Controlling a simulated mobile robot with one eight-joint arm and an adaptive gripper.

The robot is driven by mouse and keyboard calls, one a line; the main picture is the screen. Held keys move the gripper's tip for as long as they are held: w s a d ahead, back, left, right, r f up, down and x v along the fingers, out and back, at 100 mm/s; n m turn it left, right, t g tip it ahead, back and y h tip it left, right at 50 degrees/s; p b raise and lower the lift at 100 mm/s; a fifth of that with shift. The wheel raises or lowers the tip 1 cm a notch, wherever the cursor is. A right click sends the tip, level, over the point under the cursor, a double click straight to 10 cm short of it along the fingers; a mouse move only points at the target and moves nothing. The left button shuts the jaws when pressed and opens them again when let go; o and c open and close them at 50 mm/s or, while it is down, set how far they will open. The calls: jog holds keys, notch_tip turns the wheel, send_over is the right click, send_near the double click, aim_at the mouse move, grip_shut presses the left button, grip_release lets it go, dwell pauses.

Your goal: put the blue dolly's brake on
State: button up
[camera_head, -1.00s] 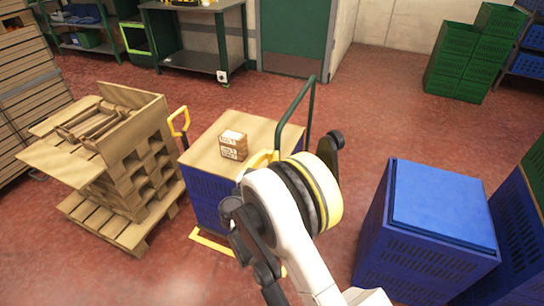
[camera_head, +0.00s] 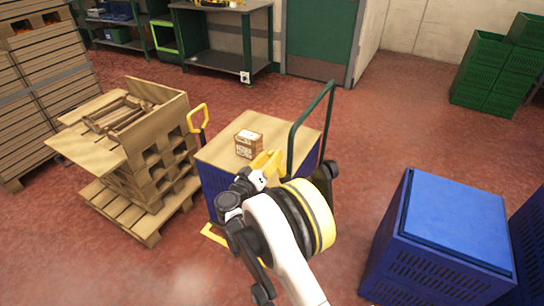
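A blue crate-like load (camera_head: 222,196) with a flat wooden top (camera_head: 222,150) stands left of centre, with yellow base parts (camera_head: 213,235) at the floor. I take it for the blue dolly, but its wheels and brake are not clearly seen. A green tubular handle (camera_head: 292,140) rises at its right side. A yellow loop lever (camera_head: 198,118) stands at its far left corner. My arm hides part of the load's front. Whether the fingers are open or shut is unclear.
A small carton (camera_head: 248,150) sits on the wooden top. A wooden pallet stack (camera_head: 150,225) stands close on the left. Blue crates (camera_head: 425,265) stand at the right, and green crates (camera_head: 490,75) at the back right. Red floor is clear between the load and the blue crates.

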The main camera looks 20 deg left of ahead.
jog(key=s, duration=1.2)
jog(key=shift+a, duration=0.4)
